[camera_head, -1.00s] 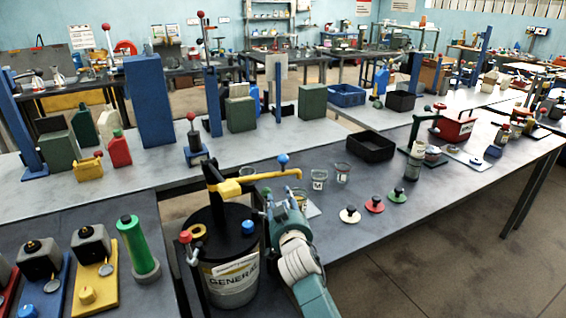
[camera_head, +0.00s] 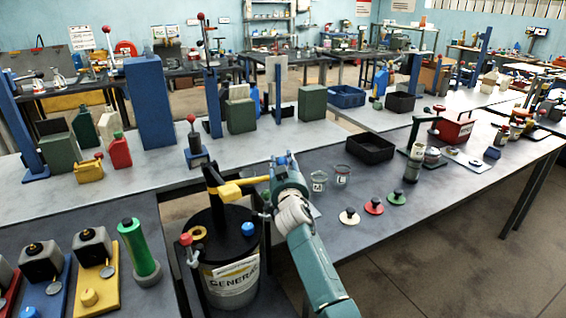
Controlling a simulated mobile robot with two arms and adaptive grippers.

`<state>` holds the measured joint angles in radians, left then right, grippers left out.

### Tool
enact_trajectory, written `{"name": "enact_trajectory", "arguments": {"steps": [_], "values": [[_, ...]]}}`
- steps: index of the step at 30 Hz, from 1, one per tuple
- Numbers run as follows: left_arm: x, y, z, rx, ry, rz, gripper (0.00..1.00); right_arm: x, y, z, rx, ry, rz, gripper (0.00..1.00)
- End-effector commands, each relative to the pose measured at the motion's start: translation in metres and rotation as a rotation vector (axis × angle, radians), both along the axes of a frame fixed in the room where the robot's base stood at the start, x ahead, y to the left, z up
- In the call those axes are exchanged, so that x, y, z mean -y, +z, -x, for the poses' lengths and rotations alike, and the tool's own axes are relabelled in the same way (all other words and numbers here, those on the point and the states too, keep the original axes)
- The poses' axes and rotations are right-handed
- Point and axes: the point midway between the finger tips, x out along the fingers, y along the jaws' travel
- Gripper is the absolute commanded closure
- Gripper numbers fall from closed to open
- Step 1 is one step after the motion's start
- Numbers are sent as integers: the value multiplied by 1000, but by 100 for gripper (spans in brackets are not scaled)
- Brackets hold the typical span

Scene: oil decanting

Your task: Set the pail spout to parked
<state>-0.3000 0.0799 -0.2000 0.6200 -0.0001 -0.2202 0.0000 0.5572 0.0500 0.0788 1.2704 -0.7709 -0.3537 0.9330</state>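My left gripper is not in view.
A red-topped lever (camera_head: 186,240) and blue cap (camera_head: 248,229) are at the pail. Two glass beakers (camera_head: 342,175) stand right of my wrist. Several coloured knobbed discs (camera_head: 374,206) and a black bin (camera_head: 370,148) are further right. A green cylinder (camera_head: 137,250) stands to the left.

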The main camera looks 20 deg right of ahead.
Motion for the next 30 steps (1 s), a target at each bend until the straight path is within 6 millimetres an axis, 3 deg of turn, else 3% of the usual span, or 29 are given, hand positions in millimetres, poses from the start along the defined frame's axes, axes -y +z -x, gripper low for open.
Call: {"name": "enact_trajectory", "arguments": {"steps": [9, 15, 23, 30], "values": [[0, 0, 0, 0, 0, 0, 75, 1, 0, -2, 0, 0, 0, 65], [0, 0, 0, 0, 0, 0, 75, 1, 0, -2, 0, 0, 0, 100], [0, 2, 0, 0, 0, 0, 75, 2, 2, -3, 1, 7, 1, 100], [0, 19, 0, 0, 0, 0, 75, 8, 6, -14, 0, 81, 6, 100]]}}
